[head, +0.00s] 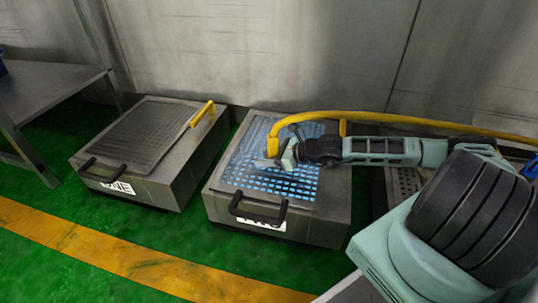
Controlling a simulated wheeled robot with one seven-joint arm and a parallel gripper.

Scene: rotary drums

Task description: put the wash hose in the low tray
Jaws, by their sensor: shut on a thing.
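The wash hose (390,117) is a yellow hose that comes in from the right along the wall. It bends down at my gripper (276,150), which is shut on its end. The gripper is over a low grey tray-like box (330,218) with a grid top lit blue and a black front handle. Whether the hose end touches the grid I cannot tell. A similar low box (170,182) with an unlit grid stands to the left. The frames do not settle which is the low tray. My arm hides part of the lit box's right side.
A yellow bar (203,113) stands at the left box's back right edge. A grey table (45,88) is at the far left. Another perforated surface (407,182) shows behind my arm. A wall (270,50) closes the back. Green floor (120,225) with a yellow stripe is clear in front.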

